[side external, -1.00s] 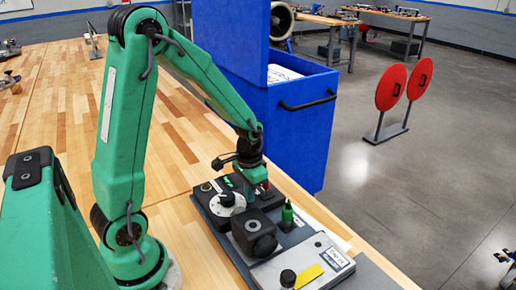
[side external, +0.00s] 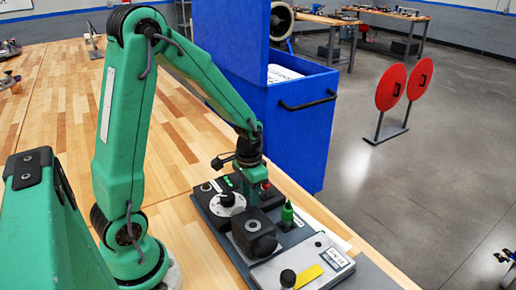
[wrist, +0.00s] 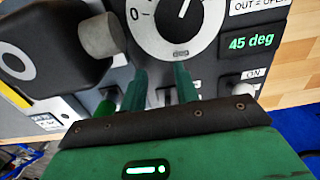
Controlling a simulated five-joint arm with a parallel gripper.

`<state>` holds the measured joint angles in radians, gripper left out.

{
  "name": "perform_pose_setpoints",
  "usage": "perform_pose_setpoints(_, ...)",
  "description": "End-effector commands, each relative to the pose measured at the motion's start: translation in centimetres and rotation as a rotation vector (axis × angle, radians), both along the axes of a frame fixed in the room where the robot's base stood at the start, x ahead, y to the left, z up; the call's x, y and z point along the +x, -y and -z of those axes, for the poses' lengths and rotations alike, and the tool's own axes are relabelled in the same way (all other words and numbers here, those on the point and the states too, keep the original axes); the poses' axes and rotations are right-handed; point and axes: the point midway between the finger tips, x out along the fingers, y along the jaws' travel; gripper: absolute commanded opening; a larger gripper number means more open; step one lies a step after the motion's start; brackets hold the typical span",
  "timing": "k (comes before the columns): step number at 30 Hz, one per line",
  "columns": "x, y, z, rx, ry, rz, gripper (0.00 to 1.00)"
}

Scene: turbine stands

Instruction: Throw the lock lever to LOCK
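My gripper (side external: 250,188) is low over the far part of the control panel, beside the white dial (side external: 226,203). In the wrist view its two green fingers (wrist: 158,80) stand apart, just below the dial (wrist: 185,45). Nothing is clearly held between them. A grey cylindrical knob (wrist: 101,38) is left of the fingers, by a black block. The side view shows that black block (side external: 254,236) nearer the camera. No LOCK label is readable, and I cannot tell for sure which part is the lock lever.
A green display (wrist: 251,43) reads 45 deg. A green bottle-like part (side external: 287,215) stands right of the gripper. A light plate (side external: 318,258) carries a black knob (side external: 288,278) and a yellow strip (side external: 307,275).

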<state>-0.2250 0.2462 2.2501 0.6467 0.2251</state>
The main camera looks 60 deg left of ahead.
Motion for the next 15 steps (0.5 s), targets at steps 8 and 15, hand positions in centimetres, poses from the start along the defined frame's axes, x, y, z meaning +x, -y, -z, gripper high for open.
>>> perform_pose_setpoints(8, 0.1, 0.0, -1.5, 0.001, 0.003, 0.0, 0.31)
perform_pose_setpoints(15, 0.0, 0.0, -2.8, 0.0, 0.002, 0.0, 0.31)
